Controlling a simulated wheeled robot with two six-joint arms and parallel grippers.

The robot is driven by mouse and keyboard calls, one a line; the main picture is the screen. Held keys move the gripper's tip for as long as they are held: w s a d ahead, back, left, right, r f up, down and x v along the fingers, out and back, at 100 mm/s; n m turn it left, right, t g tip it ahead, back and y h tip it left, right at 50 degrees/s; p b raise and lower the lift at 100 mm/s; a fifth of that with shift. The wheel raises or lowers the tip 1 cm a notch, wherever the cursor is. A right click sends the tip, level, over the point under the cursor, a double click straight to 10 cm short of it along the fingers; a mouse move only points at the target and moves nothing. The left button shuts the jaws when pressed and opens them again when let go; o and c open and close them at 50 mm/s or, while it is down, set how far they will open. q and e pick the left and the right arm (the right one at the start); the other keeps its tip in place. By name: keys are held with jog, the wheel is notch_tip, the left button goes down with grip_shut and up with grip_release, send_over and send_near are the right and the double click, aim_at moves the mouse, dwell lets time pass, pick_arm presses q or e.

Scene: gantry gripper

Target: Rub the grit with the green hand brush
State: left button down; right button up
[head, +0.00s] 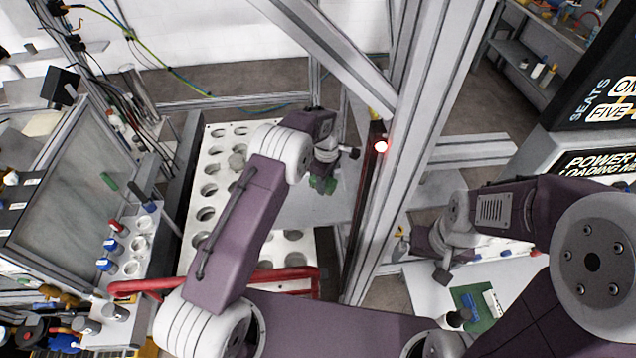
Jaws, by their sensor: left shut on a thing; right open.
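My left gripper (330,156) is shut on the green hand brush (323,185). Only a small green part of the brush shows below the fingers, over or near a grey plate (308,211) beside the white tray. I cannot tell whether the brush touches the plate. I cannot make out the grit; it may be too small to see or hidden behind the gripper or arm. My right gripper (442,268) is open and empty at the lower right, near a pale table.
A white tray with round holes (208,180) lies left of the plate. Metal frame posts (408,130) stand just right of my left gripper. A red tube (290,274) crosses in front.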

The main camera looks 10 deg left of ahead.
aim_at(336, 179)
pick_arm(q)
jog(key=shift+w+d+f+b, duration=0.1)
jog(key=shift+w+d+b, duration=0.15)
jog(key=shift+d, duration=0.55)
jog(key=shift+w+d+f+b, duration=0.1)
jog(key=shift+w+d+b, duration=0.1)
jog(key=shift+d, duration=0.55)
jog(key=shift+a+r, duration=0.1)
jog(key=shift+r, duration=0.2)
jog(key=shift+d+r+p, duration=0.2)
jog(key=shift+r+p, duration=0.2)
jog(key=shift+p, duration=0.05)
jog(key=r+p, duration=0.1)
jog(key=r, duration=0.1)
jog(key=d+r+p, duration=0.1)
jog(key=r+p, duration=0.1)
jog(key=r, duration=0.1)
jog(key=shift+w+p, duration=0.15)
jog(key=shift+p, duration=0.15)
jog(key=shift+a, duration=0.5)
notch_tip(336, 179, up, 3)
jog(key=shift+f+p, duration=0.1)
jog(key=shift+p, duration=1)
pick_arm(e)
notch_tip(336, 179, up, 6)
jog(key=shift+f, duration=0.1)
